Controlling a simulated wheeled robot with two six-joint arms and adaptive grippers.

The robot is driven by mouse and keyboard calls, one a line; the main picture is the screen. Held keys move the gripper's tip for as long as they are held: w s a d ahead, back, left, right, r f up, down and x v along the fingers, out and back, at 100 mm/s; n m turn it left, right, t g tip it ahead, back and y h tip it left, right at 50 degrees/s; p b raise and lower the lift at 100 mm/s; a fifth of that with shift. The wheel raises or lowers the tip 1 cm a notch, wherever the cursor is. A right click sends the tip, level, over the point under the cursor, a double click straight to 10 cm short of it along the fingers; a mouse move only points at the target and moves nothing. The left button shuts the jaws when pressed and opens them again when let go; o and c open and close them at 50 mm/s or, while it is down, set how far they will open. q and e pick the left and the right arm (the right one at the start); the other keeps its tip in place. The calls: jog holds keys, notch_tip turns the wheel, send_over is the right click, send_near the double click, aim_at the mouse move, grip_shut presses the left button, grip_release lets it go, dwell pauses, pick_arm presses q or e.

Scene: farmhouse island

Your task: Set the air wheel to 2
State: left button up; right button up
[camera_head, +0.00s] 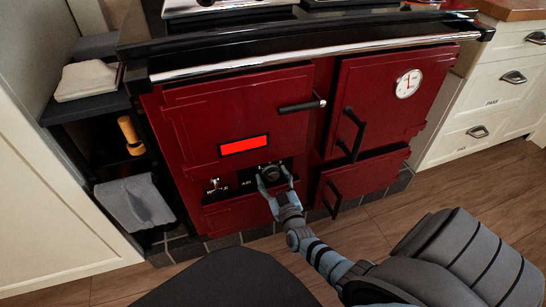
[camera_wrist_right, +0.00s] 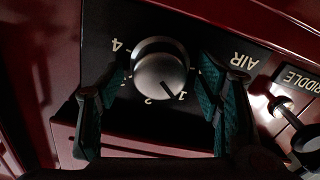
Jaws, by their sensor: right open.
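In the right wrist view the air wheel (camera_wrist_right: 160,68) shows as a grey metal knob, with the plate's lettering upside down. Its dark mark points at the 1; the 2 and the 4 also show around its rim. My right gripper (camera_head: 275,183) is open, its teal fingers on either side of the knob. In the wrist view, I cannot tell whether the fingers touch it. My left gripper is not in view.
A riddle lever (camera_head: 213,184) sits beside the plate; its knobbed rod (camera_wrist_right: 283,108) is close to one finger in the wrist view. A glowing red window (camera_head: 244,145) and a door handle (camera_head: 301,105) are above. Dark door handles (camera_head: 351,134) stand out on the right.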

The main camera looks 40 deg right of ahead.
jog(key=c, duration=1.2)
jog(key=shift+o, duration=0.2)
jog(key=shift+m, duration=0.3)
jog(key=m, duration=0.4)
jog(key=shift+m, duration=1)
jog(key=shift+f+m, duration=0.1)
jog(key=shift+m, duration=0.9)
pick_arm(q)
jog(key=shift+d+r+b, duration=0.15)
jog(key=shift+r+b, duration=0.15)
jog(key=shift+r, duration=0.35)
pick_arm(e)
jog(key=shift+s+m, duration=0.1)
jog(key=shift+m, duration=0.5)
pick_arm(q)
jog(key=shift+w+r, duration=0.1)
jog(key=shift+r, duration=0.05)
